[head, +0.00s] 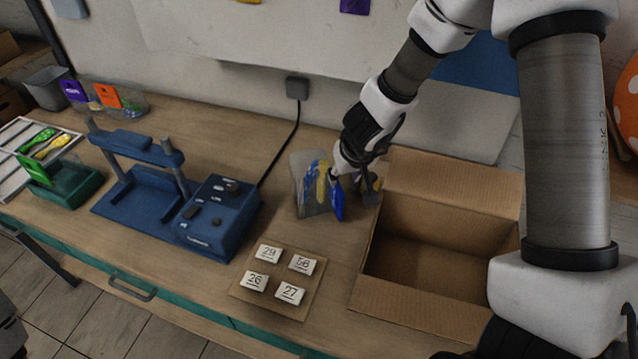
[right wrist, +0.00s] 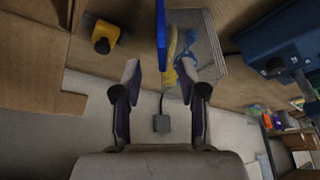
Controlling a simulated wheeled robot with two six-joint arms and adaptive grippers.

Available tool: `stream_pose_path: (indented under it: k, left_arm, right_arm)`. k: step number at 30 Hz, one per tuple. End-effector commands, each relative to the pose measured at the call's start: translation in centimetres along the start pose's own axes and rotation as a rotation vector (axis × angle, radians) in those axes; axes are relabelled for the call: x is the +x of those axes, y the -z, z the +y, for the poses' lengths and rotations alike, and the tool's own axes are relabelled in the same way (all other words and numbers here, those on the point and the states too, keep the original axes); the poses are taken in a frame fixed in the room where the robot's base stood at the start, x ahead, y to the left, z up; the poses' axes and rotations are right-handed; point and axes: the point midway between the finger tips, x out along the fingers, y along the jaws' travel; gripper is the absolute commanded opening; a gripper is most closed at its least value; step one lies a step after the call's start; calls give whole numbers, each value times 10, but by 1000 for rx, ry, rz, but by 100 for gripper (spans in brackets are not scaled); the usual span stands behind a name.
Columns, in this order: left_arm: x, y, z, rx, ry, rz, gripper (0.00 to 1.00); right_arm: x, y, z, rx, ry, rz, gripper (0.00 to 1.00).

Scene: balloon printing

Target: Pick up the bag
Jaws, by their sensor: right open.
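A clear bag (head: 308,192) with yellow and blue contents stands on the table, left of the cardboard box. A flat blue panel (head: 338,201) stands upright at its right side; I cannot tell if it is part of the bag. My right gripper (head: 345,173) is over the bag's right side, pointing down. In the right wrist view the right gripper (right wrist: 160,72) is open, with the blue panel (right wrist: 160,35) between the lines of its two fingers. The bag (right wrist: 205,50) lies toward the right finger there, partly behind it.
An open cardboard box (head: 425,240) is close on the right. A yellow and black object (right wrist: 102,34) stands near the gripper. A blue press (head: 140,180) with a control box and a board of number tiles (head: 245,292) are to the left and front.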

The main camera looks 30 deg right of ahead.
Motion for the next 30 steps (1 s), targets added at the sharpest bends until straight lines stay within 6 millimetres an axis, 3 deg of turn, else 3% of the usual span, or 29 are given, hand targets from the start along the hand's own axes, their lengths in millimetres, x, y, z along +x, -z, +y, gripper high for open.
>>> stream_pose_path:
  k: [1,11,18,25,26,29,30]
  left_arm:
    - [10,0,0,0,0,0,0]
    - [30,0,0,0,0,0,0]
    - [54,0,0,0,0,0,0]
    - [52,0,0,0,0,0,0]
    - [52,0,0,0,0,1,0]
    - [52,0,0,0,0,0,0]
    - [52,0,0,0,0,0,0]
  right_arm:
    - [9,-4,0,0,0,0,42]
    - [44,-5,-1,-1,0,0,42]
    - [86,-5,-4,1,0,0,42]
    - [87,-3,-4,0,1,1,42]
    - [87,-3,-4,0,1,1,38]
    - [87,-3,-4,0,1,1,3]
    - [87,-3,-4,0,1,1,0]
